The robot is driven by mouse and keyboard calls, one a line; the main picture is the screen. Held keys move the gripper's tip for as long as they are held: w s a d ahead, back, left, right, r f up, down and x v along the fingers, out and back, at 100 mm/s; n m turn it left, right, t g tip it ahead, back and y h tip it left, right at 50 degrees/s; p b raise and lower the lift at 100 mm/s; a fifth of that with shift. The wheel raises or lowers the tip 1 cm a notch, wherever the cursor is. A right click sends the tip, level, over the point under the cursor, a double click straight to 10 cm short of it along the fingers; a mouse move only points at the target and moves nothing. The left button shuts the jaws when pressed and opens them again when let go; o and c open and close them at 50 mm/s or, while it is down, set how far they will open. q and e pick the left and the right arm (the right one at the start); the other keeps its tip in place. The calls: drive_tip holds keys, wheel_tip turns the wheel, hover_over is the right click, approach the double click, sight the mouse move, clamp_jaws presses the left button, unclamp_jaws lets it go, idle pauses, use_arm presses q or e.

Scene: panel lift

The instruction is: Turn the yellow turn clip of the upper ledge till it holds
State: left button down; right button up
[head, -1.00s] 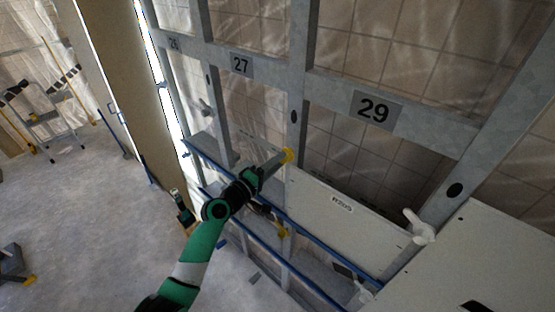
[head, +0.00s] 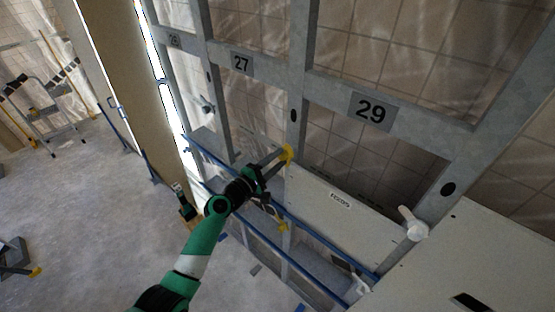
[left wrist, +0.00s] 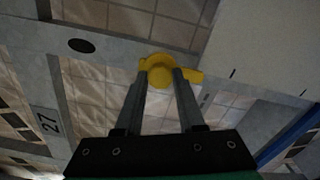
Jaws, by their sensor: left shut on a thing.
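The upper yellow turn clip (head: 287,152) sits on the grey stud at the upper left corner of the white panel (head: 335,205). My left gripper (head: 282,158) reaches it from the lower left, its two fingers shut on the clip. In the left wrist view the clip (left wrist: 160,72) shows its round middle between the fingertips (left wrist: 160,78), with a tab pointing right toward the panel's edge. I cannot tell whether the tab overlaps the panel. My right gripper is out of view.
A white turn clip (head: 412,222) sits by the panel's right end. Blue rails (head: 325,240) run along the ledges below. A large white panel (head: 480,250) fills the lower right. A stepladder (head: 35,115) stands far left; the floor between is mostly clear.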

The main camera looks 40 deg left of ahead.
use_arm(q)
drive_tip(key=c, duration=0.5)
unclamp_jaws()
drive_tip(key=shift+s, duration=0.1)
drive_tip(key=s+p, duration=0.1)
drive_tip(key=s, duration=1)
drive_tip(key=shift+s+d, duration=0.15)
drive_tip(key=shift+s, duration=0.1)
